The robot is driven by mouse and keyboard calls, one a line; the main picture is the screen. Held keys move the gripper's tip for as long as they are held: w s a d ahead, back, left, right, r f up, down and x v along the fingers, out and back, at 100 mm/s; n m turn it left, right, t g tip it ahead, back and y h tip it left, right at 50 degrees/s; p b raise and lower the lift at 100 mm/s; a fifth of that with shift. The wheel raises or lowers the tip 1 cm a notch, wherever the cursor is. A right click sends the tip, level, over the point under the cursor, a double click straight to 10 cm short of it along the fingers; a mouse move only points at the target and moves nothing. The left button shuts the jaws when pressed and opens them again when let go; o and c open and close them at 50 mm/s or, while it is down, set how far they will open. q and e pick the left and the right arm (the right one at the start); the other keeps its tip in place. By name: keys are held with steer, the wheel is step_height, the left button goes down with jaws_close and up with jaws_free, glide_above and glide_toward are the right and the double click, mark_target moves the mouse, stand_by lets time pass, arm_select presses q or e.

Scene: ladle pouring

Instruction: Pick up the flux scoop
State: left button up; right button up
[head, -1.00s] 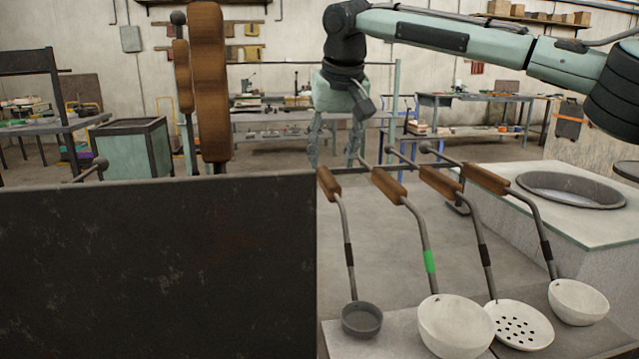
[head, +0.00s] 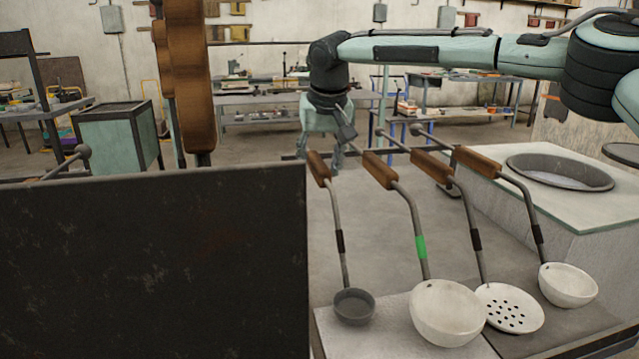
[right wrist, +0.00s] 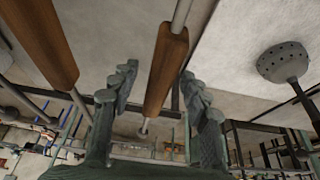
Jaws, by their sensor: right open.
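The small dark grey scoop (head: 354,306), which looks like the flux scoop, is leftmost of the long-handled tools in the head view. Its cup is at the bottom, and its wooden handle (head: 319,169) points up and away. My right gripper (head: 321,156) is at the top end of that handle, fingers downward. In the right wrist view, a wooden handle (right wrist: 167,68) lies between the spread fingers of my open right gripper (right wrist: 160,88), with visible gaps on both sides. My left gripper is not in view.
Beside the scoop are a white ladle (head: 447,312) with a green band, a perforated skimmer (head: 513,308) and another white ladle (head: 567,285). A dark panel (head: 150,270) blocks the lower left. A basin (head: 560,172) is set in the block at right.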

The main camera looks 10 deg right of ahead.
steer(key=shift+c, duration=0.6)
jaws_close()
steer(key=shift+r, duration=0.2)
